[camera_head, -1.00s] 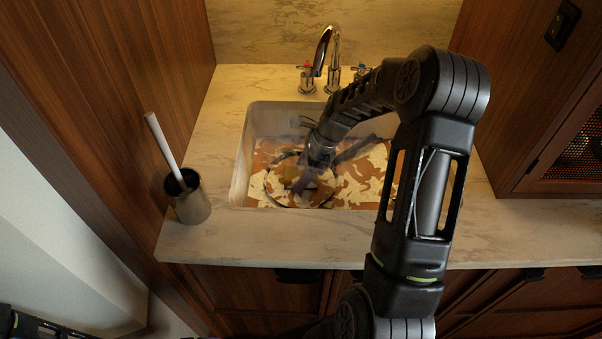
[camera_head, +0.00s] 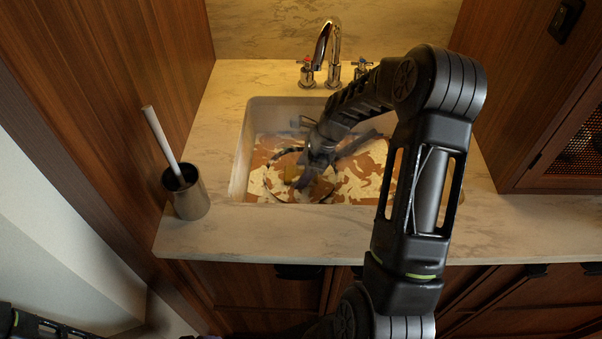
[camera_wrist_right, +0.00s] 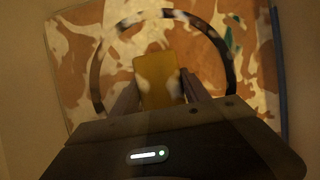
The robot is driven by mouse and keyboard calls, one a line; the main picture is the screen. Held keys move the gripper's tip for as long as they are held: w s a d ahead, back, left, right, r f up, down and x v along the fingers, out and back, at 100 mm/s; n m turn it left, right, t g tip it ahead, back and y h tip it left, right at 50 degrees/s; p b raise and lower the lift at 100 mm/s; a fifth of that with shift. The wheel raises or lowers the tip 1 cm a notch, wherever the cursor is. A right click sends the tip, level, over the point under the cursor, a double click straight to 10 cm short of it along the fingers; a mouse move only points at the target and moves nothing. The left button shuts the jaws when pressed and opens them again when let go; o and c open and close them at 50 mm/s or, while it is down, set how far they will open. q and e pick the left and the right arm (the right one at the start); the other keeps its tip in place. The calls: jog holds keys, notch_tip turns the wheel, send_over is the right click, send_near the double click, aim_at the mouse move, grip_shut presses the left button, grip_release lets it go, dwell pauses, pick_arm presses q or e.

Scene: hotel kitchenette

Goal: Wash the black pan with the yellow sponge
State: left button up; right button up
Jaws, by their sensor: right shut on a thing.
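The black pan (camera_head: 277,154) lies in the sink basin. It shows as a dark round rim, with its handle (camera_head: 358,143) pointing to the upper right. Its inside shows brown and cream patches. In the right wrist view the pan's rim (camera_wrist_right: 222,48) curves around the yellow sponge (camera_wrist_right: 158,72). My right gripper (camera_head: 304,183) reaches down into the sink over the pan. In the right wrist view it is shut on the sponge (camera_wrist_right: 158,90). Whether the sponge touches the pan is hard to tell. My left gripper is not in view.
A metal holder (camera_head: 187,197) with a white-handled brush stands on the counter at left. The counter (camera_head: 260,235) in front is clear.

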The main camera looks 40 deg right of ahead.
aim_at(295, 193)
jog(key=shift+w+d+r, duration=0.1)
jog(key=shift+w+d, duration=0.5)
jog(key=shift+w, duration=0.2)
jog(key=shift+w+d+r, duration=0.1)
jog(key=shift+w+d, duration=0.45)
jog(key=shift+w, duration=0.25)
jog(key=shift+s+a+f+p, duration=0.1)
jog(key=shift+s+a+p, duration=0.1)
jog(key=shift+s+a, duration=0.75)
jog(key=shift+s+a+p, duration=0.25)
jog(key=shift+s+a, duration=0.4)
jog(key=shift+s, duration=0.55)
jog(key=shift+s+a+f+p, duration=0.1)
jog(key=shift+s+a+p, duration=0.1)
jog(key=shift+s+a, duration=0.75)
jog(key=shift+s+d, duration=0.15)
jog(key=shift+w+d+f, duration=0.1)
jog(key=shift+w+d, duration=0.7)
jog(key=shift+w, duration=0.25)
jog(key=shift+w+d, duration=0.8)
jog(key=shift+w, duration=0.25)
jog(key=shift+w+d+f, duration=0.1)
jog(key=shift+w+d, duration=0.7)
jog(key=shift+w, duration=0.25)
jog(key=shift+s, duration=0.1)
